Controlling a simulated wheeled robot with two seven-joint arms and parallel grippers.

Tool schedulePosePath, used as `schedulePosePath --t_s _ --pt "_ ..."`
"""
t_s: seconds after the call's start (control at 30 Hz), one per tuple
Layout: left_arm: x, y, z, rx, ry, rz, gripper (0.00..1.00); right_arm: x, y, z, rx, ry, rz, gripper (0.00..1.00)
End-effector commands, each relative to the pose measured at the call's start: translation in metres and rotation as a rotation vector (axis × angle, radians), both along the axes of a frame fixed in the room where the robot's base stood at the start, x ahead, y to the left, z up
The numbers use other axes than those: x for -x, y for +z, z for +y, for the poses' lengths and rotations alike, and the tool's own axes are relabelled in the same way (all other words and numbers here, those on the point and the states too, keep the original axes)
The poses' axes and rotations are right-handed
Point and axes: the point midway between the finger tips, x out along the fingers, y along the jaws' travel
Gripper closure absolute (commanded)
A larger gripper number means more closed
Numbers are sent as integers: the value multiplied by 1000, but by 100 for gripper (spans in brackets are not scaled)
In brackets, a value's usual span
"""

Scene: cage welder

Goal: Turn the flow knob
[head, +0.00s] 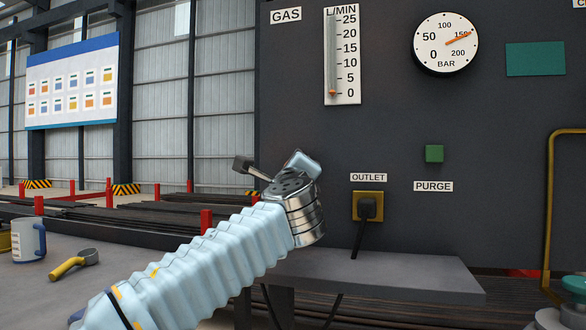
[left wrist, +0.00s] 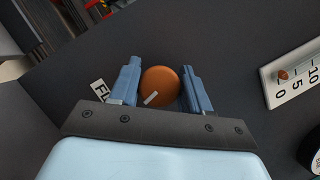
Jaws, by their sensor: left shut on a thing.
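The flow knob (left wrist: 160,86) is a round orange disc with a white mark, on the dark panel. In the left wrist view it sits between the two blue fingers of my left gripper (left wrist: 161,76), which is shut on it. A partly covered label starting "FL" (left wrist: 101,90) is beside it. In the head view my left arm reaches up to the panel, and its gripper (head: 303,162) hides the knob. The flow scale (head: 342,57) has its orange marker at 0. My right gripper is not in view.
The panel also carries a BAR dial (head: 446,43), a green PURGE button (head: 434,153) and a black plug in the OUTLET socket (head: 367,207). A grey shelf (head: 400,275) juts out below. A mug (head: 28,241) and a yellow-handled tool (head: 75,263) are at left.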

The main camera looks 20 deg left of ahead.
Motion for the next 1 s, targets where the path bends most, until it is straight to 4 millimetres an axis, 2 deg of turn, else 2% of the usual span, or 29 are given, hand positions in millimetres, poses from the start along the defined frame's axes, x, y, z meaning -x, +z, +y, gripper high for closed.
schedulePosePath --t_s 0.6,0.63,0.7,0.73,1.0 --pt "0 0 1 42 2 1 83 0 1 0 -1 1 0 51" --pt "0 0 1 42 2 1 50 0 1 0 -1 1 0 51" --pt "0 0 1 41 3 1 39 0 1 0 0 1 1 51" --pt "0 0 1 41 3 1 36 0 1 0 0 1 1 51" --pt "1 0 0 40 1 1 36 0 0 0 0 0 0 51"
